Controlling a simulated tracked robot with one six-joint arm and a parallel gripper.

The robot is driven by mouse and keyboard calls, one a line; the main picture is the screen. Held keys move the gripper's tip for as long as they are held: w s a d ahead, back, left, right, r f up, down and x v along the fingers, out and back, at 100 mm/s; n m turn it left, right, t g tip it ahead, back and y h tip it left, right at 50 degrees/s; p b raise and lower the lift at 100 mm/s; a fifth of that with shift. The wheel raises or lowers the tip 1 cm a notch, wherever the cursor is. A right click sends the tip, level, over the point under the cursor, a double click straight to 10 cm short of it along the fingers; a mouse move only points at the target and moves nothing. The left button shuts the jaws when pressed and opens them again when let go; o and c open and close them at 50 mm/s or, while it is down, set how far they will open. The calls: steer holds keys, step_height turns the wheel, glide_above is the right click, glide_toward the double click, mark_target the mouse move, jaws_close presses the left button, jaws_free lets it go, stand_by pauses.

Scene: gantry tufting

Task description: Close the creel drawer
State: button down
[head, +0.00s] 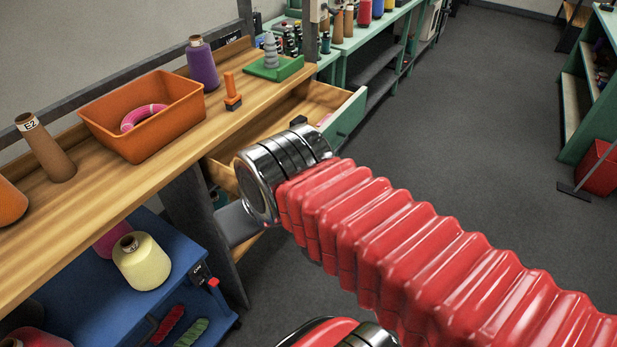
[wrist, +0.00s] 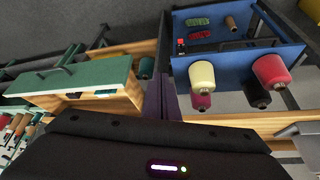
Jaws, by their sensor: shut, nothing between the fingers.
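The creel drawer stands pulled out from the wooden bench, its pale wooden box open at the top. Its green front (head: 345,119) faces right in the head view, beyond my arm. The wrist view, tilted the other way up, shows the green front (wrist: 80,84) at left with a dark bar handle. A little pink shows inside the drawer. The dark body of my gripper (wrist: 160,150) fills the bottom of the wrist view. My wrist covers the drawer's near part in the head view, and contact cannot be told.
The bench top (head: 105,200) holds an orange bin (head: 165,124), a purple cone (head: 202,65) and a green peg stand (head: 275,68). A blue shelf (head: 190,262) with yarn cones lies below. Dark floor (head: 450,120) is clear right of the drawer.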

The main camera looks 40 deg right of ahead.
steer(key=shift+f, duration=0.1)
steer(key=w+d+f+m+g+y, duration=0.1)
steer(key=d+f+m+y, duration=0.2)
steer(key=f+m+y, duration=0.4)
steer(key=w+d+f+m+g+y, duration=0.15)
steer(key=d+f+m, duration=0.25)
steer(key=m, duration=0.5)
steer(key=d+f+m+t+h, duration=0.1)
steer(key=d+f+m+t, duration=0.1)
steer(key=d+m+t, duration=0.5)
steer(key=d+f+m+t+h, duration=0.1)
steer(key=d+m+t, duration=0.6)
steer(key=d, duration=0.7)
steer(key=shift+s+d+f+m, duration=0.25)
steer(key=shift+s+f+m, duration=0.2)
steer(key=shift+f+m, duration=0.45)
steer(key=shift+r, duration=0.1)
steer(key=x, duration=1.4)
